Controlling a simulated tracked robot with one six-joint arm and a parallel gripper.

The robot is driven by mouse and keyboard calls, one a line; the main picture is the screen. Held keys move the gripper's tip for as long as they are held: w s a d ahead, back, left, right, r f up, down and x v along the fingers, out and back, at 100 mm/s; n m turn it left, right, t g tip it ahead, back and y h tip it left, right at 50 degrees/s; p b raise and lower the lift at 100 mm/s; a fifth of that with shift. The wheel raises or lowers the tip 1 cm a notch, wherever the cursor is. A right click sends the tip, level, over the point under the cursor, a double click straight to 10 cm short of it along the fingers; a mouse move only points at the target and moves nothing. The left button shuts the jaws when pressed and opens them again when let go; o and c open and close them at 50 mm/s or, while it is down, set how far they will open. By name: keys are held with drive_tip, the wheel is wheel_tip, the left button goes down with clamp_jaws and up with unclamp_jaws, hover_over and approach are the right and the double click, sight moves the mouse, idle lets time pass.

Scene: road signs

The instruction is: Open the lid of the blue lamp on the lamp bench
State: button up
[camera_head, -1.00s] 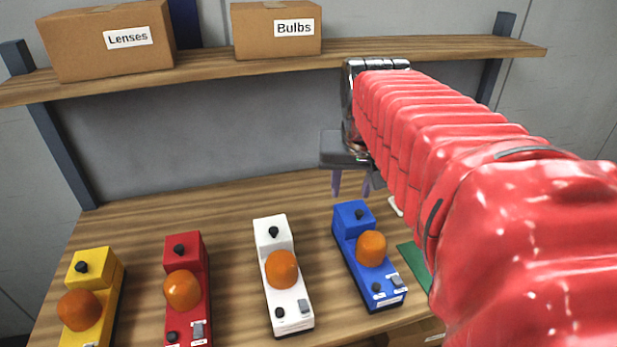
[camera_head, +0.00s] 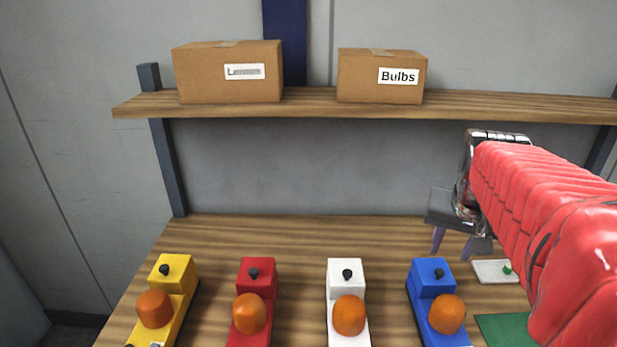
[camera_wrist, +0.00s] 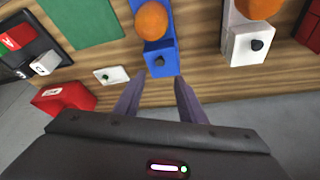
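The blue lamp (camera_head: 432,284) stands on the wooden lamp bench (camera_head: 300,240), with an orange dome in front and a raised blue block with a black knob behind. The block looks closed. In the wrist view the blue lamp (camera_wrist: 161,58) shows at the top centre, its knob end toward my gripper. My gripper (camera_head: 459,240) is open and empty, above the back of the bench near the blue block and apart from it. In the wrist view the two fingers of my gripper (camera_wrist: 157,88) stand apart, with the knob between and beyond their tips.
White (camera_head: 346,275), red (camera_head: 257,278) and yellow (camera_head: 176,272) lamps stand to the left. A green mat (camera_head: 503,330) and a white tray (camera_head: 492,271) lie to the right. A shelf (camera_head: 310,105) above carries two cardboard boxes. The back of the bench at left is clear.

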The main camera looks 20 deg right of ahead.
sight(439, 271)
drive_tip(key=x, duration=1)
drive_tip(key=shift+c, duration=0.2)
clamp_jaws()
